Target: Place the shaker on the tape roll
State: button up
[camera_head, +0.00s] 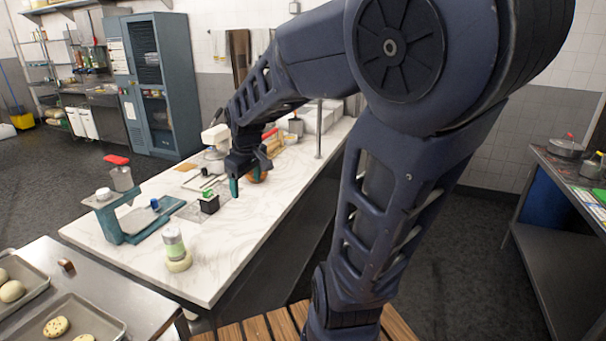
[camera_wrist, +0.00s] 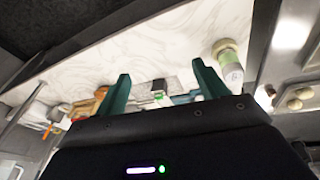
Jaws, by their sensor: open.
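The shaker (camera_head: 174,243), a cylinder with a green and white label and a grey top, stands upright on the cream tape roll (camera_head: 180,264) near the front of the marble counter. In the wrist view the shaker (camera_wrist: 231,70) shows at the right, with the tape roll (camera_wrist: 221,46) at its base. My gripper (camera_head: 245,184) has teal fingers and is over the counter, farther back than the shaker and to its right. My gripper (camera_wrist: 161,68) is open, its fingers apart with nothing held between them. It is clear of the shaker.
A teal stand (camera_head: 118,225) and a small black box (camera_head: 209,204) with a green item sit on the marble counter (camera_head: 235,243). A wooden object lies partly hidden behind my gripper. Trays of dough (camera_head: 80,317) stand front left. The counter right of the shaker is bare.

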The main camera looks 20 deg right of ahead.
jog(key=s+d+r+m+t, duration=0.1)
jog(key=s+d+r+m, duration=0.3)
jog(key=d, duration=0.9)
jog(key=s+m, duration=0.3)
jog(key=s, duration=0.2)
jog(key=shift+s, duration=0.2)
